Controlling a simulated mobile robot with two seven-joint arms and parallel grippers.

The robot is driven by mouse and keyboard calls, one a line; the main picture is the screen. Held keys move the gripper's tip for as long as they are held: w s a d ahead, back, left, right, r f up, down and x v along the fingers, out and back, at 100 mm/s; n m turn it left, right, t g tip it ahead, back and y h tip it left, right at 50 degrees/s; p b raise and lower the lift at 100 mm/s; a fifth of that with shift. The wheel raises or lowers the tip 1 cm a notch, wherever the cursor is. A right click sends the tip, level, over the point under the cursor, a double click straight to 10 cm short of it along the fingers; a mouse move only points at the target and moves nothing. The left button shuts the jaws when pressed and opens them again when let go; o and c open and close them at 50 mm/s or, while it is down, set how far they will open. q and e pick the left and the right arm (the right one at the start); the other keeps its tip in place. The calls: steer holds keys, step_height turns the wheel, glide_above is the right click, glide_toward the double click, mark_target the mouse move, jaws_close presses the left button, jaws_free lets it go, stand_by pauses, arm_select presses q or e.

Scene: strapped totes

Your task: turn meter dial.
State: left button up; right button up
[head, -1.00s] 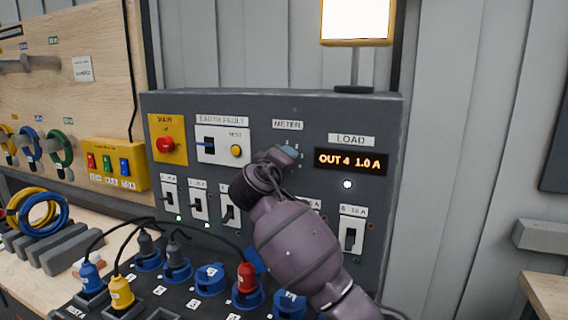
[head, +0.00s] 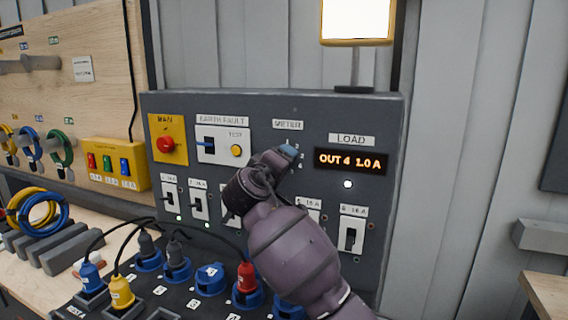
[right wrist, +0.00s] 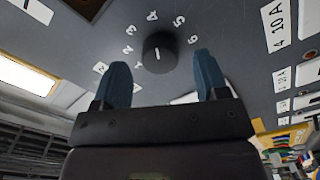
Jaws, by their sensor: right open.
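The meter dial (right wrist: 159,53) is a round black knob with a white pointer line, on the grey panel in the right wrist view. White numbers ring it, including 3, 4, 5 and 6. My right gripper (right wrist: 162,82) is open, its two blue fingers apart on either side of the knob's line and seemingly just short of it. In the head view the right gripper (head: 289,153) is at the panel below the METER label (head: 288,125) and hides the dial. The load display (head: 350,162) reads OUT 4 1.0 A. My left gripper is not in view.
Breaker switches (head: 351,238) line the panel below, partly behind my right arm. A red main knob (head: 166,145) and yellow test button (head: 236,151) are to the left. A lamp (head: 357,22) stands on top.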

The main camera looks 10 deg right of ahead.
steer(key=v, duration=0.9)
steer(key=shift+f, duration=0.1)
